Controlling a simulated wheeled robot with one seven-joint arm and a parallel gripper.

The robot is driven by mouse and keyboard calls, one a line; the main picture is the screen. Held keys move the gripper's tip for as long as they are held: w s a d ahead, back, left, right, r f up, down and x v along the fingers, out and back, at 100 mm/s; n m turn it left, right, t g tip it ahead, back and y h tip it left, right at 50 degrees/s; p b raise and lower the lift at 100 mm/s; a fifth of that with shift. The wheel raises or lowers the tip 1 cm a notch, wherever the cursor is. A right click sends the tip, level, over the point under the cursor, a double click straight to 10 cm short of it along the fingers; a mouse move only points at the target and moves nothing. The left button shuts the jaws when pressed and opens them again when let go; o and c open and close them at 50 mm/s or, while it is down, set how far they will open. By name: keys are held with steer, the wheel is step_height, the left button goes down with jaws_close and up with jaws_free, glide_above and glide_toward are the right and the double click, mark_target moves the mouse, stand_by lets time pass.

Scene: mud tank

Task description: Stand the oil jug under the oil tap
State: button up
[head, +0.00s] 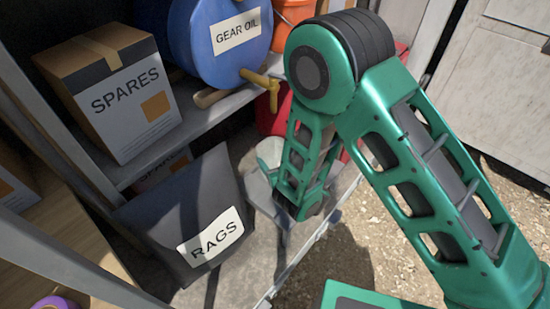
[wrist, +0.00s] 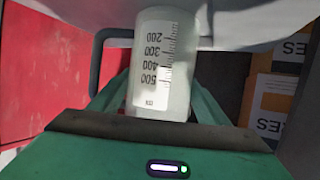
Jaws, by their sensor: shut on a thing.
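The blue gear oil drum (head: 225,35) lies on the shelf, with its yellow oil tap (head: 262,78) at the lower right of its face. My gripper (wrist: 163,85) is shut on the oil jug (wrist: 165,55), a whitish vessel with a printed scale, in the wrist view. A finger shows on each side of it. In the head view a pale part of the jug (head: 268,150) shows below the tap in the picture, left of my arm. My arm hides the rest of it and my fingertips. I cannot tell whether it stands on anything.
A SPARES box (head: 125,90) stands on the shelf left of the drum. A dark RAGS box (head: 190,220) sits lower, close left of my arm. A red thing (head: 275,115) is behind the jug. Gravel ground (head: 345,245) is open at the right.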

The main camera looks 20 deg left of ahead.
steer(key=shift+f, duration=0.15)
steer(key=o, duration=1.1)
steer(key=shift+a+v, duration=0.2)
steer(key=shift+v, duration=5.95)
